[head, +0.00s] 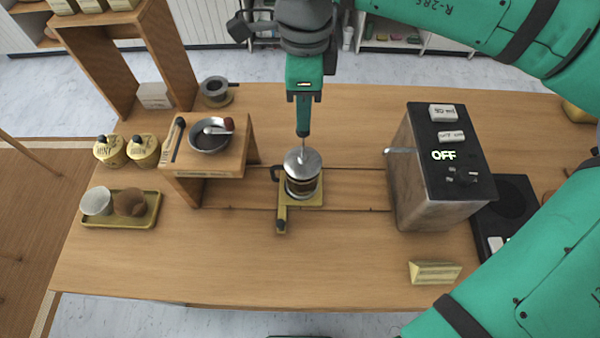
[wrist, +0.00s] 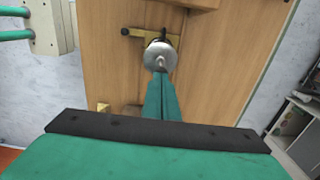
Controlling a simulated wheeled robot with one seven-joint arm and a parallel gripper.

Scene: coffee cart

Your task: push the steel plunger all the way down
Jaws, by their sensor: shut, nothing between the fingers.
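The steel plunger (head: 302,160) sits on top of a press pot (head: 301,187) near the middle of the table. Its domed lid and thin rod show, and a dark band shows in the pot below. The pot stands on a yellow base (head: 316,201). My gripper (head: 303,134) points straight down above the plunger, its fingers shut with nothing between them. The fingertips are at the top of the rod; I cannot tell whether they touch it. In the wrist view the round steel lid (wrist: 157,57) and the knob lie just beyond the fingertips (wrist: 161,78).
A wooden stand (head: 205,170) with a dark pan (head: 209,137) is left of the pot. A boxy machine (head: 432,165) reading OFF stands to the right. A yellow tray (head: 122,220) is far left and a yellow wedge (head: 434,272) front right. The front middle table is clear.

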